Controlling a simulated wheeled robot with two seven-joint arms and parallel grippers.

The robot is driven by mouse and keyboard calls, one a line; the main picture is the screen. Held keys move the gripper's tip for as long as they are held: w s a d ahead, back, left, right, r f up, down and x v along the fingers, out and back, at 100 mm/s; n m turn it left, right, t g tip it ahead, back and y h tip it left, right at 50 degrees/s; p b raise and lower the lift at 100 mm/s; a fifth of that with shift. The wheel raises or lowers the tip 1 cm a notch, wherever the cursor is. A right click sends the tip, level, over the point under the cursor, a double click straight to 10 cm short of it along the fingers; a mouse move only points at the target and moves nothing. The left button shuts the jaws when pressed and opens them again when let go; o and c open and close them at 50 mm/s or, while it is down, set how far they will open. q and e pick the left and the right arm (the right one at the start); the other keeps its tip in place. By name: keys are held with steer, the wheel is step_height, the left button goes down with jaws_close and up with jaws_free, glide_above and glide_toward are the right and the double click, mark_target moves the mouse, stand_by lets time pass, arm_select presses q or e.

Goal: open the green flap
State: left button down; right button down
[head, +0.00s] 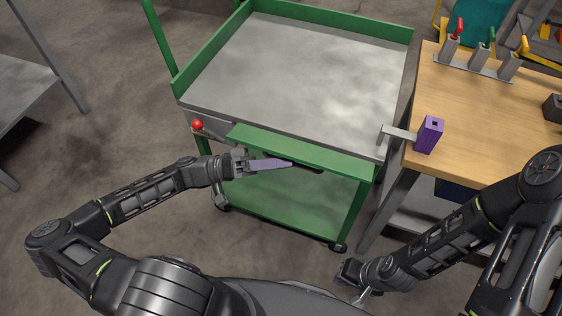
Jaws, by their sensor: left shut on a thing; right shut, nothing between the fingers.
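The green flap (302,151) is a long, narrow panel along the front of the green cart, just below its grey top. It appears to jut out toward me. A dark handle (309,168) shows at its lower front edge. The fingers hide part of the flap's edge, and the exact grip is small to see. My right gripper (343,279) is shut and empty, low in front of the cart and away from the flap.
A red knob (197,125) sits at the cart's front left corner.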

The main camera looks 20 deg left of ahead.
arm_select(q)
steer(key=shift+r, duration=0.1)
steer(key=c, duration=1.8)
jaws_free()
steer(key=shift+o, duration=0.2)
steer(key=shift+a, duration=0.1)
steer(key=v, duration=0.7)
steer(key=shift+a+f, duration=0.2)
steer(key=shift+a, duration=0.1)
steer(key=shift+o, duration=0.2)
steer(key=shift+s, duration=0.15)
